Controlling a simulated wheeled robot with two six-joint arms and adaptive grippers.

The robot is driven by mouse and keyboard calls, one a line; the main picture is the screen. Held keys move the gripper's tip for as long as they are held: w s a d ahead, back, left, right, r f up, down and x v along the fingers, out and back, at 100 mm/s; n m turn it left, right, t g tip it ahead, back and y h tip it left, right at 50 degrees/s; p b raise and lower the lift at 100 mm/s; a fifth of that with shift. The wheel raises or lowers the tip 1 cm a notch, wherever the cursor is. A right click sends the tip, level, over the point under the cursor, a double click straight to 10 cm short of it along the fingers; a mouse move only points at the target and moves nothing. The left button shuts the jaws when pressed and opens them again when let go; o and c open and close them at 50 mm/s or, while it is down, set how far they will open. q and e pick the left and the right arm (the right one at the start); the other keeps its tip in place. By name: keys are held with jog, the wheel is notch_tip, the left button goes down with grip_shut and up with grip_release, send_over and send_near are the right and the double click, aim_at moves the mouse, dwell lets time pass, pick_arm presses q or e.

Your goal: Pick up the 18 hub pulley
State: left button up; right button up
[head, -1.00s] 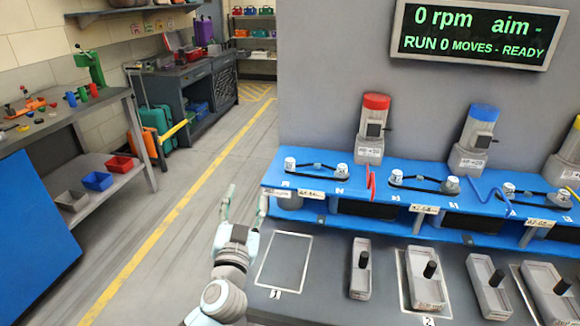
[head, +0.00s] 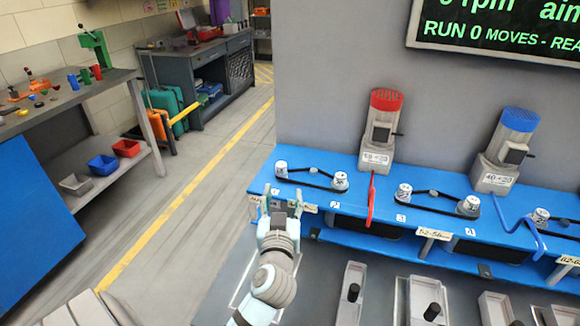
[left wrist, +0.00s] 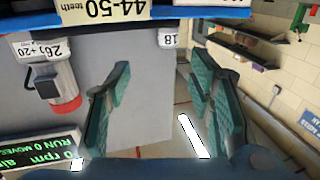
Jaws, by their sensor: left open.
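A white hub marked 18 (left wrist: 168,39) shows in the left wrist view, which is upside down, just past the edge of the blue shelf. In the head view, the left white hub (head: 281,168) of the first belt pair seems to be this one, though its number is too small to read. Its partner hub (head: 340,181) stands at the right end of the same black belt. My left gripper (head: 283,203) is open and empty in front of the shelf edge, apart from the hub. Its spread teal fingers also show in the left wrist view (left wrist: 160,85). My right gripper is not in view.
The blue shelf (head: 375,235) bears more belt pairs and a motor with a red top (head: 386,105) and one with a blue top (head: 519,120). A red cable hangs over its edge. Grey lever boxes (head: 350,290) stand lower in front.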

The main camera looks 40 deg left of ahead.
aim_at(281, 168)
pick_arm(q)
jog(key=x, duration=0.3)
jog(key=a+x, duration=0.1)
jog(key=x, duration=0.1)
jog(key=shift+s+a+r, duration=0.1)
jog(key=shift+r, duration=0.15)
jog(key=x, duration=0.6)
jog(key=shift+s+a+f, duration=0.1)
jog(key=shift+s+a, duration=0.05)
grip_shut()
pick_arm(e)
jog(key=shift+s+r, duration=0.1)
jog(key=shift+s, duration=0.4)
